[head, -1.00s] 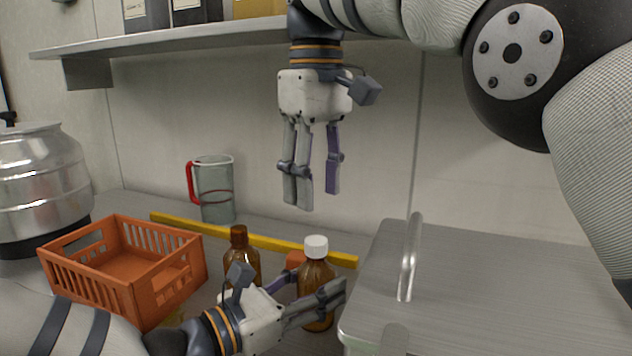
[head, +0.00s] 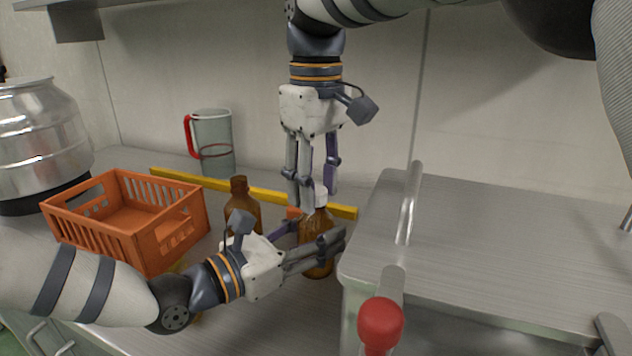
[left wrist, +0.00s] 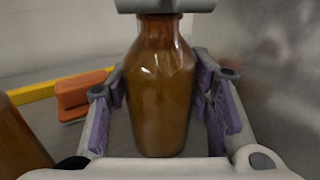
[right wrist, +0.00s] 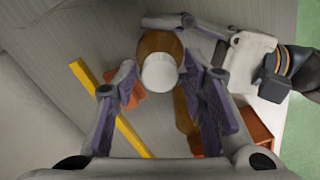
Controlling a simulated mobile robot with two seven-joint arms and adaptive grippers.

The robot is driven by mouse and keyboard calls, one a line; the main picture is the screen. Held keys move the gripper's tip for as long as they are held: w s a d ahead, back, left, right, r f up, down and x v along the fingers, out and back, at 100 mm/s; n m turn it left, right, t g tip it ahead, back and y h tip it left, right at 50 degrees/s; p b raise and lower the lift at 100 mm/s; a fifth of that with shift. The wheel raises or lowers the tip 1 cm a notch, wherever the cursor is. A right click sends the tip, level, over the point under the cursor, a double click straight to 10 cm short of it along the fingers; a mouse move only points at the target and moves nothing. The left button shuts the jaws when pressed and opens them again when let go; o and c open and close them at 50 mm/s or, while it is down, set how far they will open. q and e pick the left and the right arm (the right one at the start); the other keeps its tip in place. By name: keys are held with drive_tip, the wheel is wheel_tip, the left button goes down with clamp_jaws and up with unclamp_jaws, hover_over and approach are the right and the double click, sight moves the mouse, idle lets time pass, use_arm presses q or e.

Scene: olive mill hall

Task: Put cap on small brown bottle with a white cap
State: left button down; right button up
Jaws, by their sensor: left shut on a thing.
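The small brown bottle (head: 318,228) stands upright near the steel box, with the white cap (head: 320,196) on its neck. In the left wrist view the bottle body (left wrist: 161,100) is between my left fingers; its top is hidden behind a grey part. My left gripper (head: 318,244) is shut around the bottle's body from the left. My right gripper (head: 317,196) points down from above, its fingers on either side of the cap. In the right wrist view the cap (right wrist: 160,72) lies between the open fingertips, with gaps at its sides. I cannot tell how tightly the cap is screwed on.
A second brown bottle (head: 241,204) stands just left. An orange crate (head: 150,236) is further left. A yellow bar (head: 230,188) and a jug (head: 215,142) are behind, with a small orange thing (right wrist: 127,98) near the bottle. The steel box (head: 480,235) bounds the right.

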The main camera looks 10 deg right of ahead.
clamp_jaws()
drive_tip(key=o, duration=0.5)
unclamp_jaws()
wheel_tip(320, 180, up, 8)
drive_tip(key=shift+f, duration=0.25)
use_arm(q)
drive_tip(key=c, duration=0.7)
unclamp_jaws()
